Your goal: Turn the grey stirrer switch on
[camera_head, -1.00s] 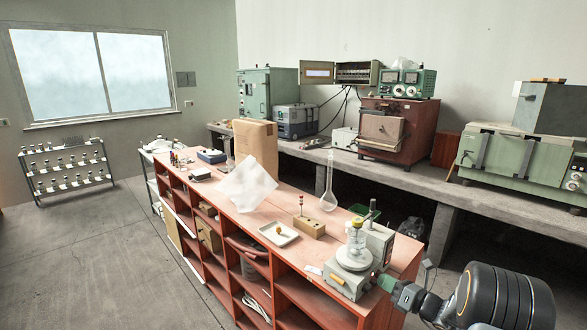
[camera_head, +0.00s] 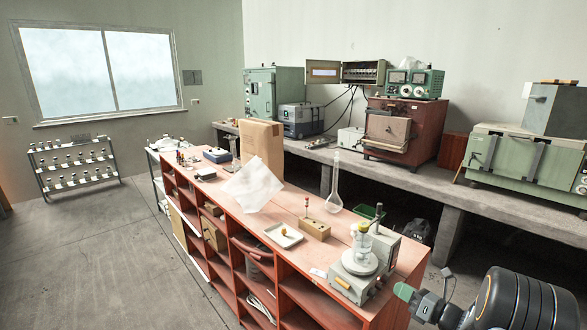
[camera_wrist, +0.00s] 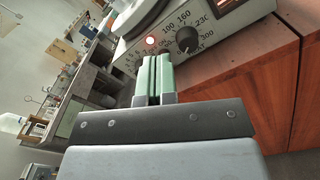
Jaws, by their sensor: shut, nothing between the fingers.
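The grey stirrer (camera_head: 352,287) stands at the near end of the red wooden bench, with a round white plate and a glass vessel on top. In the wrist view its front panel (camera_wrist: 222,33) shows a black dial (camera_wrist: 187,39) with printed numbers and a red-orange lamp (camera_wrist: 151,40) that looks lit. I cannot make out the switch; my fingers cover part of the panel's lower left. My gripper (camera_head: 402,291), with green fingers, is shut and empty, to the right of the stirrer with a small gap. The shut fingers (camera_wrist: 154,60) point at the panel in the wrist view.
A wooden block (camera_head: 314,229), a white tray (camera_head: 284,235) and a round-bottomed flask (camera_head: 334,203) stand on the bench behind the stirrer. A grey box with a post stands close beside the stirrer. The floor right of the bench is clear near my arm.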

